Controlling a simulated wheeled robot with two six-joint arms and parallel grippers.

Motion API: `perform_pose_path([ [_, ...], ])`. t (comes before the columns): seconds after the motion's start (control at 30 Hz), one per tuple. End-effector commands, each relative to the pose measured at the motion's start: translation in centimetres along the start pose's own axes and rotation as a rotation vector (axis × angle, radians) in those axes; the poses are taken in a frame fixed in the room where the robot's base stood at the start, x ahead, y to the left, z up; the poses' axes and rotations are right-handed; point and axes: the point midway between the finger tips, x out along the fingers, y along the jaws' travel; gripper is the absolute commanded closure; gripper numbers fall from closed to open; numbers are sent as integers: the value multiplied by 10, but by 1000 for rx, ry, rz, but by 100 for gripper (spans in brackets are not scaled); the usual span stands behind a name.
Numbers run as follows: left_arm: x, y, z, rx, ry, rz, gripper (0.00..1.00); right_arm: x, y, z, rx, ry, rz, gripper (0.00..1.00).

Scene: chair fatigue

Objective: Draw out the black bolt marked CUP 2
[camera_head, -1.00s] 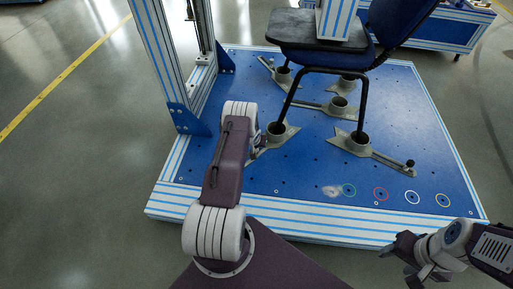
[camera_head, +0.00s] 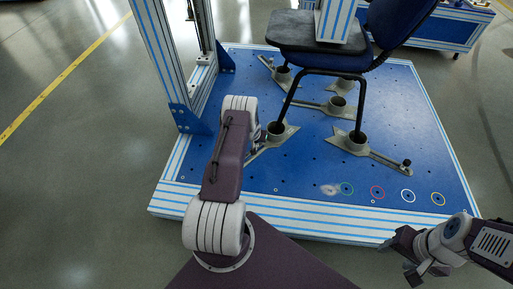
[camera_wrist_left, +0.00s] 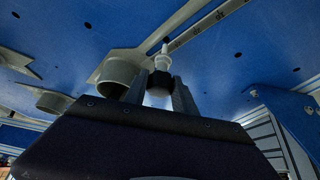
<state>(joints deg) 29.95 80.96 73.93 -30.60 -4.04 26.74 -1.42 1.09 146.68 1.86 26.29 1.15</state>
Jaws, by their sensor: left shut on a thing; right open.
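My left gripper (camera_wrist_left: 159,92) is shut on a black bolt head (camera_wrist_left: 158,90) in the left wrist view. A white collar (camera_wrist_left: 162,62) and a thin pin show beyond the head, beside a slotted grey bar (camera_wrist_left: 205,25). I cannot read a CUP 2 mark, nor tell whether the pin is clear of its hole. A grey cup (camera_wrist_left: 118,75) is just left of the fingers. In the head view my left forearm hides most of this gripper, near the front-left cup (camera_head: 277,131). My right gripper (camera_head: 403,257) is open and empty at the lower right.
A chair (camera_head: 320,62) stands with legs in cups on the blue platform (camera_head: 300,178). Another black knob (camera_head: 407,162) sits on the front-right cup's bar (camera_head: 385,157). A striped post (camera_head: 165,60) rises at left.

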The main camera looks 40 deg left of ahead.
Motion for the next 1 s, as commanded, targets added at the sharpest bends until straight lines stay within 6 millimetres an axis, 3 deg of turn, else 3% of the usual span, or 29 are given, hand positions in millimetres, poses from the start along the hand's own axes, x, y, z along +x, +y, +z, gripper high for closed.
perform_pose_path([
  [0.17, -4, 0, -2, 0, 1, 0, 100, -4, 0, 0, 0, 0, 0, 47],
  [0.53, -36, 0, -20, 0, 1, 0, 100, -39, -1, -4, 0, 0, 0, 47],
  [0.87, -35, 0, -20, 1, 1, 0, 100, -38, -1, -4, 0, 0, 0, 47],
  [1.0, -44, 8, -25, 11, 2, 6, 100, -39, -1, -4, 0, 0, 0, 47],
])
